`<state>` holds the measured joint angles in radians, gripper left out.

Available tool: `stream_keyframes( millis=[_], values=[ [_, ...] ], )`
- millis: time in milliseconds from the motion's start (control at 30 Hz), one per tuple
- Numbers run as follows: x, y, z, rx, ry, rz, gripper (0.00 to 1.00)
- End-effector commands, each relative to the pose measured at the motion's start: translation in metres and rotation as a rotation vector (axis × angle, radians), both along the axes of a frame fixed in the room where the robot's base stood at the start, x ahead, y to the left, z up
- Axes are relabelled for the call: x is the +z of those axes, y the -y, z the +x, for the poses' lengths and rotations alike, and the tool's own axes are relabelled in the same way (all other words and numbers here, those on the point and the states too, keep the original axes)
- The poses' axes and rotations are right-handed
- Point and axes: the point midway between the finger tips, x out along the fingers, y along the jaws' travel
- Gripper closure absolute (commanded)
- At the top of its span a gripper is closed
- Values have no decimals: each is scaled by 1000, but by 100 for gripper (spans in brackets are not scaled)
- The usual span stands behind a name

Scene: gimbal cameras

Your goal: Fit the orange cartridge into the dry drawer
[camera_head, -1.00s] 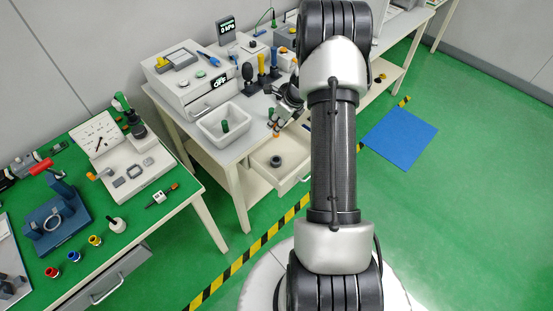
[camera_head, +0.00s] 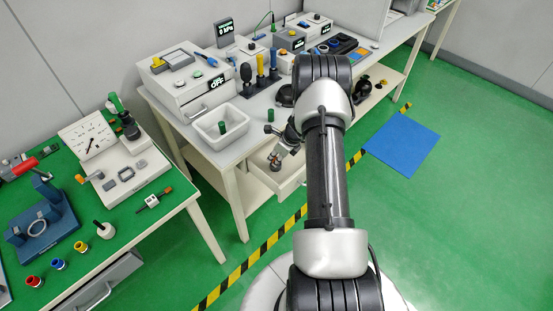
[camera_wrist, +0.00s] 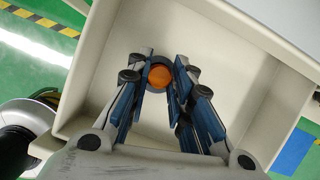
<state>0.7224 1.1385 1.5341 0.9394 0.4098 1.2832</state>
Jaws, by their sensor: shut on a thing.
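The orange cartridge (camera_wrist: 160,76) shows its round orange end in the wrist view, between the blue-padded fingers of my gripper (camera_wrist: 161,84). My gripper is shut on it. A dark grey ring (camera_wrist: 157,60) on the drawer floor shows around the cartridge's far side; I cannot tell whether the cartridge is inside it or just above it. The open cream drawer (camera_wrist: 232,80) surrounds the fingertips, which are low inside its walls. In the head view my gripper (camera_head: 275,163) reaches down into the drawer (camera_head: 291,186), and the cartridge is too hidden there to make out.
Several upright coloured handles (camera_head: 261,66) stand behind. A green-topped table (camera_head: 150,222) with fixtures is at left. The floor with a blue mat (camera_head: 402,147) is clear at right.

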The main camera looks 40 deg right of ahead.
Motion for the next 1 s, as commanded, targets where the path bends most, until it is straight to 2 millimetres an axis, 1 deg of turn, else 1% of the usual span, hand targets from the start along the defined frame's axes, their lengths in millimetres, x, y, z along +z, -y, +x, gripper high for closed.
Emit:
stream_keyframes(
  millis=[233,367,400,600,667,1000],
  values=[
    [0,1,1,0,2,-2,100],
    [-4,1,1,1,1,-1,100],
    [-3,1,1,1,1,-1,77],
    [-3,0,1,1,1,-1,64],
    [-3,1,1,0,1,-1,60],
    [-1,1,1,0,1,-1,60]
  ],
)
